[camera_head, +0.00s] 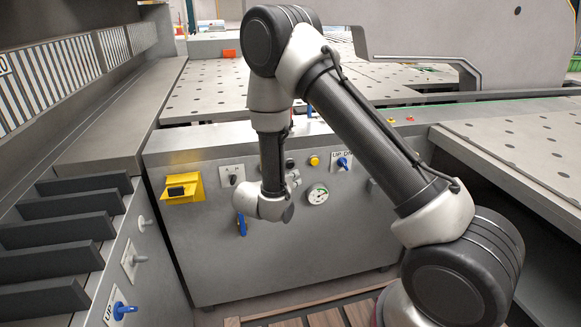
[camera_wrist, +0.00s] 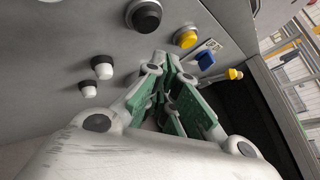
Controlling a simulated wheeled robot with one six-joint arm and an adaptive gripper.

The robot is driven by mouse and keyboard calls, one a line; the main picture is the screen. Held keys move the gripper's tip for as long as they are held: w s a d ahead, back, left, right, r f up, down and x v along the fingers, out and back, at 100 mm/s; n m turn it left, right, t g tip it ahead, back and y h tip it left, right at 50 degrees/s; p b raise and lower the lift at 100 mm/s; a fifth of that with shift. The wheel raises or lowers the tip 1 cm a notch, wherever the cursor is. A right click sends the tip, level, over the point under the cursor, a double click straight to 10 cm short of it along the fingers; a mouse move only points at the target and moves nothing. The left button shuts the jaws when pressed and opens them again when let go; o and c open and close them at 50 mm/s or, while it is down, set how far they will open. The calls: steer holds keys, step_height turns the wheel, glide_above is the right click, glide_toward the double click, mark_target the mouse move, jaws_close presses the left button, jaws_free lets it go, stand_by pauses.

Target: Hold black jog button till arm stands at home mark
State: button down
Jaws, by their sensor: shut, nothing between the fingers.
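A round black button (camera_wrist: 145,15) in a pale ring sits on the grey machine panel at the top of the wrist view. In the head view a black button (camera_head: 290,163) shows just right of my wrist, left of the yellow button. My gripper (camera_wrist: 165,62) is shut and empty, its green-sided fingers pointing at the panel. In the wrist view its tips appear below and right of the black button, not over it; I cannot tell their distance from the panel. I cannot make out a home mark.
A yellow button (camera_wrist: 186,37) and a blue switch (camera_wrist: 205,60) sit right of the black button. Two black-and-white knobs (camera_wrist: 103,67) are at lower left. The panel also carries a round gauge (camera_head: 317,194) and a yellow box (camera_head: 183,188). Dark stepped plates (camera_head: 65,230) stand at left.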

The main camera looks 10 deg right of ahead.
steer(key=shift+w, duration=1)
steer(key=shift+w, duration=0.1)
stand_by(0.6)
steer(key=shift+w, duration=0.3)
steer(key=shift+w, duration=0.5)
stand_by(1.4)
steer(key=shift+s, duration=0.1)
stand_by(1.1)
steer(key=shift+s, duration=0.8)
steer(key=shift+s, duration=2.5)
